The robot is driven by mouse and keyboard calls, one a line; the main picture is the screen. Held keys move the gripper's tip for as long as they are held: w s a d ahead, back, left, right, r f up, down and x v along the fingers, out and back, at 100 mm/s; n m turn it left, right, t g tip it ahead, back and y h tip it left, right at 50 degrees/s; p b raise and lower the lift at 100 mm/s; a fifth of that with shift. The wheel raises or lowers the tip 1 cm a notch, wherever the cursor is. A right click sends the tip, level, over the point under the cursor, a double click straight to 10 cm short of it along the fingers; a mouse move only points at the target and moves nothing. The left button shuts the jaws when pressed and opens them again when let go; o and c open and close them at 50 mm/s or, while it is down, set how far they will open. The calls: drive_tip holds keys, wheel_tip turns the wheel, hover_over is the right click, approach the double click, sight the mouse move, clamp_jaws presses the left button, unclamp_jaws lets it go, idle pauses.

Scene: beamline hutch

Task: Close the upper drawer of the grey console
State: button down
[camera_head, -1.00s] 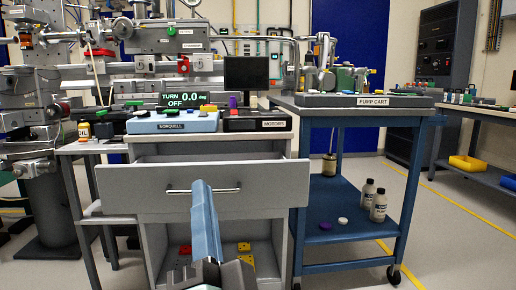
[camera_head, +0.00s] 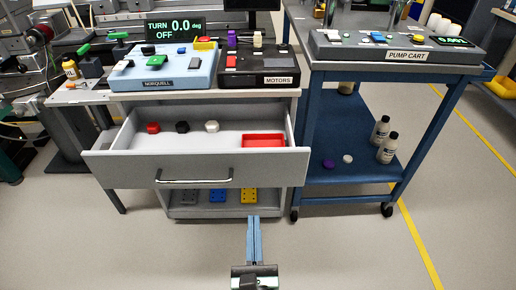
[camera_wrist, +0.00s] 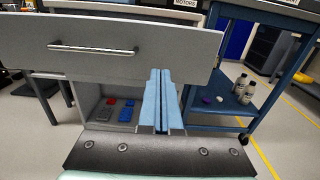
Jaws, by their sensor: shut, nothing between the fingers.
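The grey console's upper drawer (camera_head: 110,172) is pulled out towards me, with a bar handle (camera_head: 194,181) across its front. Inside it lie a red, a black and a white knob-like piece and a red tray (camera_head: 263,141). The wrist view shows the drawer front (camera_wrist: 180,38) and its handle (camera_wrist: 92,49) close by. My gripper (camera_head: 253,222) is shut and empty, with its blue fingers together. It is in front of the console, below the drawer front and right of the handle. In the wrist view the fingers (camera_wrist: 160,78) point at the console under the drawer's right part.
Below the drawer, an open shelf holds several coloured blocks (camera_head: 248,196). The blue pump cart (camera_head: 345,187) stands close on the right, with bottles (camera_head: 386,147) on its lower shelf. A blue box (camera_head: 164,68) and a black MOTORS box (camera_head: 257,64) sit on top.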

sight(253, 166)
drive_tip(key=w, duration=0.4)
drive_tip(key=w+p, duration=0.1)
drive_tip(key=w, duration=0.8)
drive_tip(key=shift+w+d, duration=0.25)
drive_tip(key=shift+w, duration=0.15)
